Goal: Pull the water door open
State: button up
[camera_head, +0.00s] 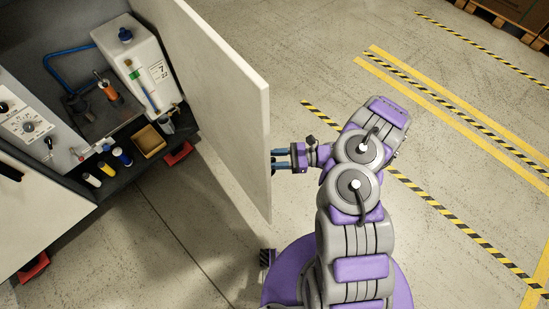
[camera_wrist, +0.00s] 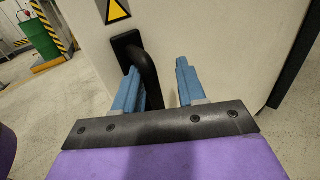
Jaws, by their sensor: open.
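The water door (camera_head: 215,90) is a pale panel standing swung open from the cabinet. In the wrist view, its white face (camera_wrist: 220,40) carries a black curved handle (camera_wrist: 147,72) below a yellow warning triangle. My gripper (camera_head: 277,160) is at the door's outer side, near its free edge. In the wrist view, my gripper (camera_wrist: 157,67) is open, with blue fingers. The handle's bar shows between the fingers, close to the left one; I cannot tell whether they touch. The handle is hidden in the head view.
The open cabinet holds a white tank (camera_head: 136,62), a yellow bin (camera_head: 149,141), several bottles and a control panel (camera_head: 28,122). A second pale panel (camera_head: 45,205) stands at the left. The floor (camera_head: 200,240) around the door is clear. A green drum (camera_wrist: 38,40) stands far off.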

jog(key=shift+d, duration=0.3)
jog(key=d+p, duration=0.2)
jog(key=d, duration=1.5)
jog(key=shift+w+d+p, duration=0.25)
jog(key=shift+p, duration=0.1)
